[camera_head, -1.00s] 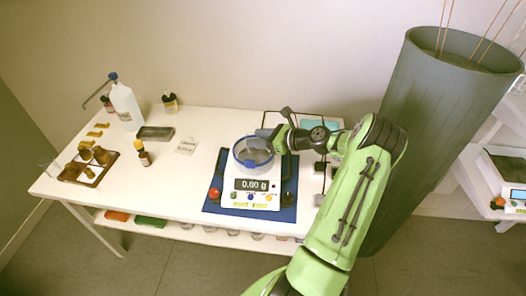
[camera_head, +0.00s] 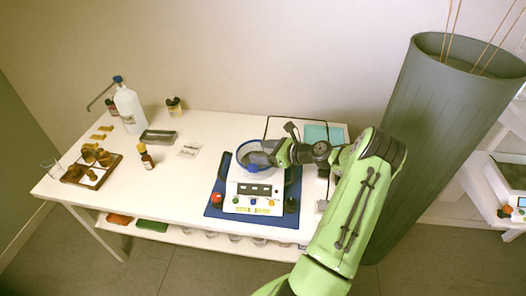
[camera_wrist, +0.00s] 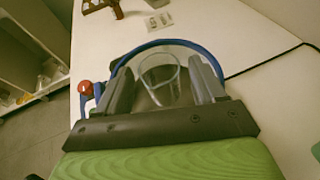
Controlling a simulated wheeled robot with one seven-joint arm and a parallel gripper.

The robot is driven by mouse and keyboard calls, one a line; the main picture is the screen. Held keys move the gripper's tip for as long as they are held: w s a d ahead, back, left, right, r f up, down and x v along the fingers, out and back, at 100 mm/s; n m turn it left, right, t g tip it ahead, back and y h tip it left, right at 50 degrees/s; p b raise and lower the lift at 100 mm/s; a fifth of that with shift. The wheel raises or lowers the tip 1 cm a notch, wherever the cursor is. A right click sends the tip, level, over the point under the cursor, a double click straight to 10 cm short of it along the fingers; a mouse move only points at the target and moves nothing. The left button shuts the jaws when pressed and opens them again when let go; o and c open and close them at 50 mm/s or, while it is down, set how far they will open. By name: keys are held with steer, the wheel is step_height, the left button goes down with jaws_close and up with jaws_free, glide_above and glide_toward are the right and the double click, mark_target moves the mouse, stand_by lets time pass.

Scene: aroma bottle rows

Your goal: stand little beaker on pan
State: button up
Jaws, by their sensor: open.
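The little beaker (camera_wrist: 158,72) is clear glass and shows in the wrist view between the two fingers of my gripper (camera_wrist: 161,82), inside the blue-rimmed round shield (camera_wrist: 172,42). It appears to stand on the pan; its base is hard to make out. The white balance (camera_head: 252,203) sits on a blue mat (camera_head: 213,205). In the head view my gripper (camera_head: 258,158) reaches into the shield from the right and hides the beaker and most of the pan. The fingers are open, one on each side of the beaker; contact cannot be told.
A brown bottle (camera_head: 146,160), a dark tray (camera_head: 158,136), a large clear bottle (camera_head: 129,108) and a rack of amber pieces (camera_head: 72,173) stand on the left of the white table (camera_head: 205,127). A tall grey bin (camera_head: 425,130) is at the right.

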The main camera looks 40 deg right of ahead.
steer(key=p+v, duration=0.3)
steer(key=v, duration=0.9)
steer(key=w+a+r+n+g, duration=0.3)
steer(key=a+r+n+g, duration=0.1)
steer(key=a+n, duration=0.5)
steer(key=w+a+r+n+g, duration=0.2)
steer(key=a+r+n+g, duration=0.3)
steer(key=a, duration=0.6)
steer(key=s+a+r+n+h, duration=0.2)
steer(key=s+a+r+n, duration=0.15)
steer(key=a+n, duration=0.25)
steer(key=s+a+r+n+h, duration=0.2)
steer(key=s+a+r+n, duration=0.1)
steer(key=s+a+n, duration=0.25)
steer(key=s+a+r+n+t, duration=0.1)
steer(key=s+a+n, duration=0.2)
steer(key=s+n, duration=0.3)
steer(key=s, duration=0.3)
steer(key=shift+n+h, duration=0.3)
steer(key=shift+n, duration=0.05)
steer(key=shift+s+r, duration=0.1)
steer(key=shift+s, duration=0.05)
